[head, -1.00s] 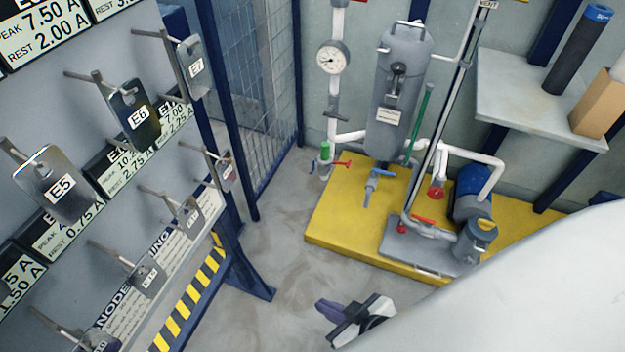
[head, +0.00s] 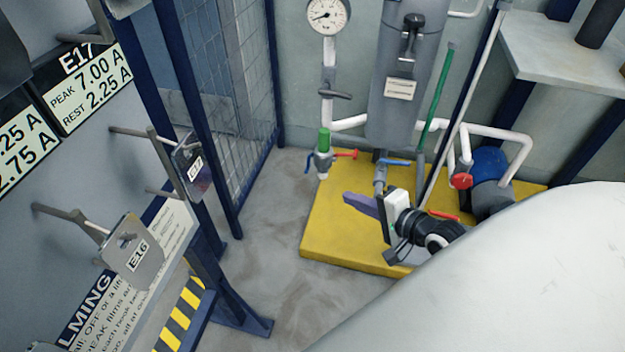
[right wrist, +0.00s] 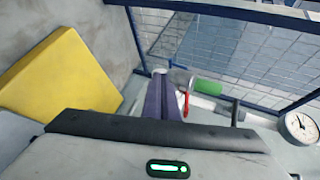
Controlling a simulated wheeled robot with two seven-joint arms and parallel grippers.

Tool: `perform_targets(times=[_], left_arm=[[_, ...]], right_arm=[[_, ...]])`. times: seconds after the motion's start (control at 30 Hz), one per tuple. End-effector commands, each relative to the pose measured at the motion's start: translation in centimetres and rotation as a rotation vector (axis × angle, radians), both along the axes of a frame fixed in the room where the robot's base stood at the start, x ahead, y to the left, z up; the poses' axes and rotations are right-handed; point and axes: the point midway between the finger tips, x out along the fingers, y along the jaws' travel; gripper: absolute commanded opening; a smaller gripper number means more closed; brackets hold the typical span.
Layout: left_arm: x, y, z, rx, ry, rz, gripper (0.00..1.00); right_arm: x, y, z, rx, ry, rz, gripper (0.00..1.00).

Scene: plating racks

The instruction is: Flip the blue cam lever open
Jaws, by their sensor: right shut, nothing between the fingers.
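A coupling with a green cap (head: 324,142) hangs on the white pipe left of the tank. A small blue lever (head: 309,163) sticks out on its left and a red lever (head: 345,153) on its right. My right gripper (head: 360,203) is shut and empty, with purple fingers, below and right of the coupling and apart from it in the picture. In the right wrist view, the fingers (right wrist: 160,88) point toward the green cap (right wrist: 208,87) and red lever (right wrist: 185,105); I cannot make out the blue lever there. My left gripper is not in view.
Another blue handle (head: 394,162) sits under the grey tank (head: 408,90). The yellow base (head: 325,225) carries the pump. A gauge (head: 325,14) is above the coupling. A mesh fence (head: 235,90) and hook rack with tags (head: 135,255) stand left; floor between is clear.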

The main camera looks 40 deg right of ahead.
Motion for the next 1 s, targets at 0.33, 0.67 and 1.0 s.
perform_targets(times=[0.33, 0.67, 1.0], left_arm=[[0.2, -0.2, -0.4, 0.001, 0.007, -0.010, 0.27], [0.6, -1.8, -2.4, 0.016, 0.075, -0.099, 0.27], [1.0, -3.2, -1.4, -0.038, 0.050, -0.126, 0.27]], right_arm=[[1.0, 0.2, -0.5, -0.001, -0.001, 0.002, 0.00], [7.1, 0.9, -3.3, -0.003, -0.003, 0.002, 0.00], [12.2, 1.6, -3.6, -0.003, 0.000, 0.003, 0.00]])
